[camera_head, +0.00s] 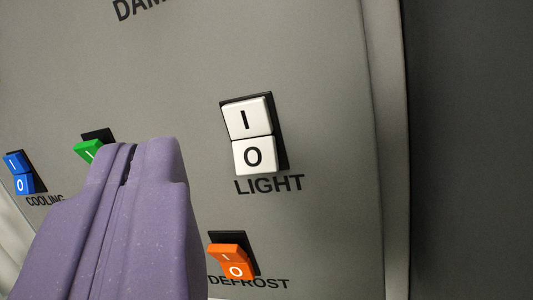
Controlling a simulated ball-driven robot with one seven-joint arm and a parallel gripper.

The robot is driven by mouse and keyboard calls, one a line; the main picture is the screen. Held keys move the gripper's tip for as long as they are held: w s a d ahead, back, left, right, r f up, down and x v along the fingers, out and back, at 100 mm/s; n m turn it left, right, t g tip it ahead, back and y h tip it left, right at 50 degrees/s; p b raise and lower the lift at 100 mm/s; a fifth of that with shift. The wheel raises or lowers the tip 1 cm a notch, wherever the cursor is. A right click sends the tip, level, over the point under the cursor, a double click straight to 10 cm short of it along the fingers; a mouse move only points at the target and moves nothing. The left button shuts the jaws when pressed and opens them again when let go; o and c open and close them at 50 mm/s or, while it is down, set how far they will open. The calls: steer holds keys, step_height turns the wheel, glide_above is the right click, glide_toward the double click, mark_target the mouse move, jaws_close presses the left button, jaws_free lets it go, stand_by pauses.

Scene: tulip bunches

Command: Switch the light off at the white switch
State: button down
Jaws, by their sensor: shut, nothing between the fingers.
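I cannot tell for sure which half is pressed in. My gripper (135,150) is purple and shut, with nothing between its fingers. Its tips are to the left of the white switch and apart from it in the picture. They cover most of the green switch (88,150).
A blue switch (19,172), labelled COOLING, is at the far left. An orange switch (232,260), labelled DEFROST, is below the white one.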

mark_target(235, 139)
steer(key=shift+w+d+f+b, duration=0.3)
steer(key=shift+w+f, duration=0.05)
steer(key=shift+w, duration=0.5)
steer(key=shift+w+d+f+b, duration=0.3)
steer(key=shift+w+f+b, duration=0.05)
steer(key=shift+w, duration=0.45)
steer(key=shift+w+d+f+b, duration=0.3)
steer(key=shift+w+f, duration=0.05)
steer(key=shift+w, duration=0.5)
steer(key=shift+w+f, duration=0.1)
steer(key=shift+w+d+b, duration=0.1)
steer(key=shift+w+b, duration=0.15)
steer(key=shift+b, duration=0.25)
steer(key=shift+w+d+f, duration=0.15)
steer(key=shift+w, duration=0.2)
stand_by(0.5)
steer(key=shift+b, duration=0.3)
steer(key=shift+s+a+r, duration=0.15)
steer(key=shift+s, duration=0.25)
steer(key=shift+s+a+r, duration=0.1)
steer(key=shift+s+a, duration=0.05)
steer(key=shift+s, duration=0.2)
